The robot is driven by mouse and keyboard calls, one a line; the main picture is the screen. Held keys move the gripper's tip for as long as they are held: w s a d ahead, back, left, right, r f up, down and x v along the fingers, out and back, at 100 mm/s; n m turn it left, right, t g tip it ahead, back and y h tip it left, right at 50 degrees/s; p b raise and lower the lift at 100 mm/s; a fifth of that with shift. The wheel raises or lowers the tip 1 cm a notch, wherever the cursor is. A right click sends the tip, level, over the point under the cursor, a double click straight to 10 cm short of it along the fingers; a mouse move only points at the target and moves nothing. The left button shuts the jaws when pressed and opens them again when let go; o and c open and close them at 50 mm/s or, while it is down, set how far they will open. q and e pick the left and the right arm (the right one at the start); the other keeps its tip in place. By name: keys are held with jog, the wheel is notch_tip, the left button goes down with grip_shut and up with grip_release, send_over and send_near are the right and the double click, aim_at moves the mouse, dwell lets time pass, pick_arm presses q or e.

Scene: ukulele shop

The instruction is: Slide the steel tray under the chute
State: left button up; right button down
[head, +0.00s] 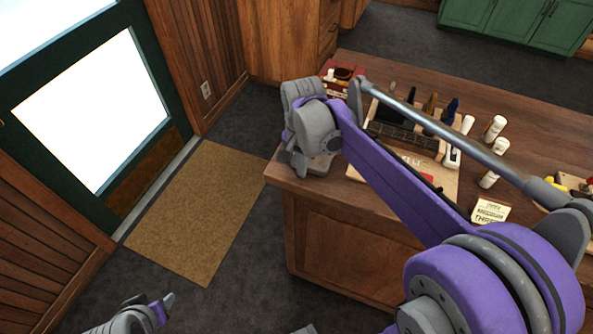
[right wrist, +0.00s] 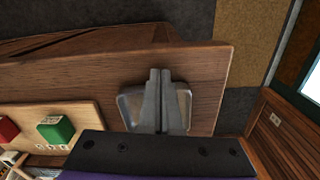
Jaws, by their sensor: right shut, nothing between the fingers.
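The steel tray (right wrist: 130,107) is a small, shiny, rounded-corner piece on the wooden counter near its end, in the right wrist view. My right gripper (right wrist: 160,76) is shut and empty, with its two fingers together over the middle of the tray. The fingers hide that middle, and I cannot tell whether they touch it. In the head view my right gripper (head: 299,165) is at the counter's near left corner. My left gripper (head: 166,301) is low at the bottom left, above the floor; its jaws are unclear. I cannot make out a chute.
The wooden counter (head: 552,128) holds a tool rack (head: 405,130), white bottles (head: 495,128) and a small sign (head: 490,210). In the right wrist view a green block (right wrist: 56,131) and a red block (right wrist: 7,128) sit on a light board. A doormat (head: 200,210) lies left of the counter.

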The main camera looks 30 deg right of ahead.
aim_at(320, 166)
dwell(0.3)
jog(key=w+d, duration=0.1)
jog(key=d, duration=0.1)
jog(key=w+d, duration=0.2)
jog(key=d, duration=0.1)
jog(key=shift+w+d, duration=0.2)
jog(key=shift+d, duration=0.15)
jog(key=shift+s+a, duration=0.1)
